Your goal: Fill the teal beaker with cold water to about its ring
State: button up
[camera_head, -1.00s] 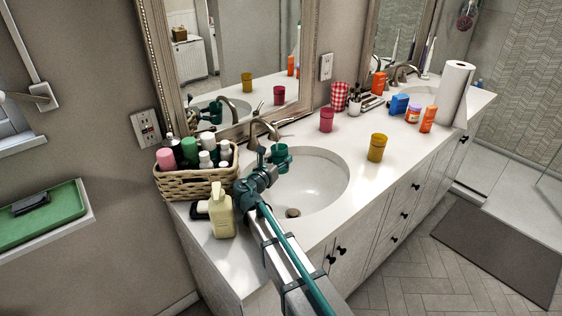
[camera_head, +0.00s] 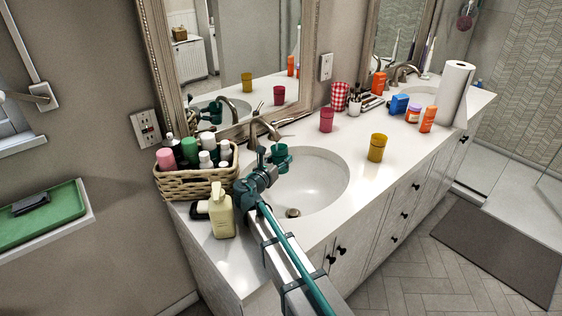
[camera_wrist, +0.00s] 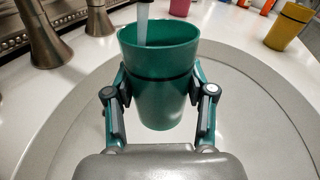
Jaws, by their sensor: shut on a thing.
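The teal beaker (camera_wrist: 160,88) is upright between the two fingers of my gripper (camera_wrist: 160,100) in the wrist view. The fingers are shut on its sides, just below a dark ring. The beaker is over the near sink basin (camera_head: 318,185), under the faucet (camera_head: 262,128). In the wrist view a pale stream of water (camera_wrist: 143,22) runs from above into the beaker's mouth. The water level inside is hidden. In the head view the beaker (camera_head: 279,158) shows small beside the faucet, and my gripper (camera_head: 264,172) holds it from the near side.
A wicker basket of bottles (camera_head: 195,183) stands left of my gripper, with a cream soap bottle (camera_head: 221,212) in front. A pink cup (camera_head: 327,119) and a yellow cup (camera_head: 377,147) stand right of the basin. The counter between these cups is clear.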

jog(key=shift+s+d, duration=0.7)
jog(key=shift+s, duration=0.2)
jog(key=shift+s+d, duration=0.65)
jog(key=shift+s, duration=0.2)
jog(key=shift+p, duration=0.3)
jog(key=s+d+r+p, duration=0.3)
jog(key=s+d, duration=0.2)
jog(key=s, duration=0.1)
jog(key=shift+s+r, duration=0.2)
jog(key=shift+r, duration=0.05)
jog(key=shift+a, duration=0.1)
